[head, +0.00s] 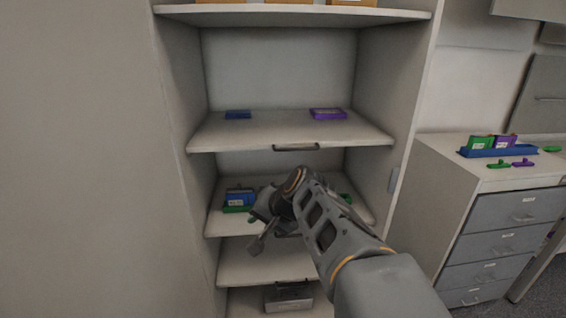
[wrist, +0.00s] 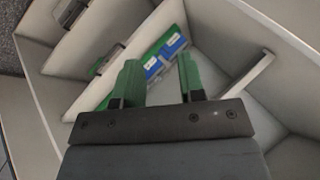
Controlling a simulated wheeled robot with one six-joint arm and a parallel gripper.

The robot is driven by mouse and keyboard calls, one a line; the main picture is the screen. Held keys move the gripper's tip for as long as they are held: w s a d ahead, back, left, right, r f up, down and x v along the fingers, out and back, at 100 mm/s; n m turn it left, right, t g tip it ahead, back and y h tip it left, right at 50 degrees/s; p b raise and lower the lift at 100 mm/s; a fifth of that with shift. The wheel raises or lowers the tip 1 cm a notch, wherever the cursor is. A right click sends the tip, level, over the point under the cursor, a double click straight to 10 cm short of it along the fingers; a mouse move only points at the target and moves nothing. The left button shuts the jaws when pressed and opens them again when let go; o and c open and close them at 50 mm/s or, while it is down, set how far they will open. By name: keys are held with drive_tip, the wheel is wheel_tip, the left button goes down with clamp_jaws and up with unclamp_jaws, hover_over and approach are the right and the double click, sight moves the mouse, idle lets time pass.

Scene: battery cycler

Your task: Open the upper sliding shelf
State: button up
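The upper sliding shelf (head: 270,132) is a pale board in the tall cabinet. It has a dark bar handle (head: 296,147) at the middle of its front edge. I cannot tell whether it is pulled out at all. My gripper (head: 256,232) is below and left of that handle, in front of the shelf beneath, and does not touch the handle. In the wrist view my gripper (wrist: 158,80) has its two green fingers apart with nothing held between them. A pale bar (wrist: 247,75) lies right of the fingers there; I cannot tell whether it is the handle.
A blue item (head: 238,114) and a purple item (head: 327,113) lie on the upper shelf. The shelf below (head: 215,222) holds blue and green items (head: 240,198), partly hidden by my arm. A grey drawer unit (head: 505,212) with a blue tray (head: 480,153) stands right.

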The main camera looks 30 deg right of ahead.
drive_tip(key=w+d+r+m+t+b, duration=0.3)
drive_tip(key=d+m+t, duration=0.15)
drive_tip(key=d, duration=0.45)
drive_tip(key=m+t+h+b, duration=0.3)
drive_tip(key=m+t, duration=0.1)
drive_tip(key=m, duration=0.2)
approach(297, 150)
drive_tip(key=w, duration=0.3)
drive_tip(key=w+f+p, duration=0.1)
drive_tip(key=w, duration=0.6)
drive_tip(key=shift+w+d+f+p, duration=0.15)
drive_tip(key=shift+w+f+p, duration=0.1)
drive_tip(key=shift+p, duration=0.1)
drive_tip(key=shift+c, duration=0.2)
clamp_jaws()
